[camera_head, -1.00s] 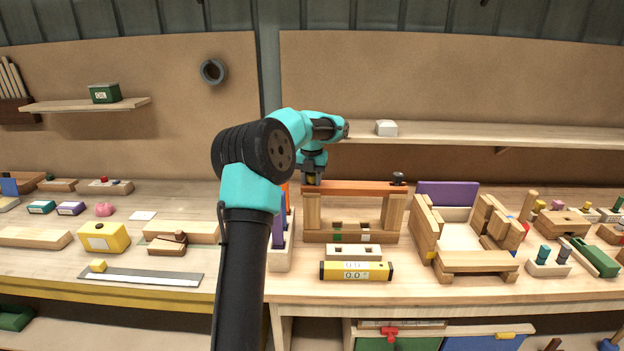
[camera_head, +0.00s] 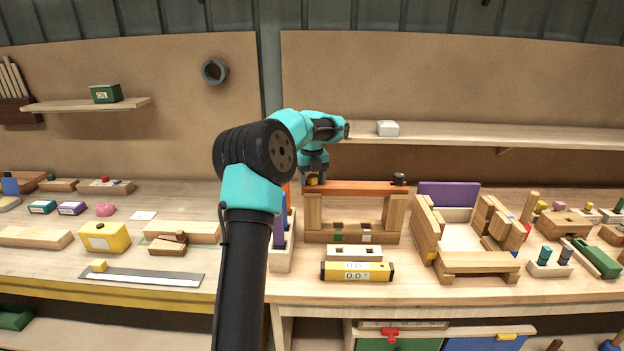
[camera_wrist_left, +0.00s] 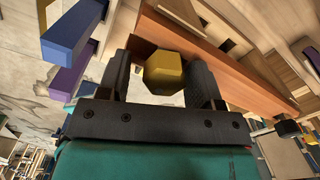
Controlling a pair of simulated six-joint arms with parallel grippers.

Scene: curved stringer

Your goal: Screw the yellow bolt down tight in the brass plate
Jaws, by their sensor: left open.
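The yellow bolt (camera_head: 312,181) stands at the left end of an orange-brown bar (camera_head: 355,188) lying across wooden uprights. In the left wrist view its yellow hexagonal head (camera_wrist_left: 165,72) shows between two dark fingers. My left gripper (camera_head: 314,176) points down over that bar end. It is open, with one finger on each side of the bolt head and a narrow gap showing beside it. I cannot make out the brass plate; the fingers and bolt head cover that spot. The bolt's shank is hidden, so its depth cannot be told. My right gripper is not in view.
A dark knob (camera_head: 399,179) sits at the bar's right end. A white rack with purple parts (camera_head: 280,246) stands left of the uprights. A yellow level (camera_head: 357,271) and a pale block (camera_head: 354,253) lie in front. A wooden cradle (camera_head: 475,258) stands right.

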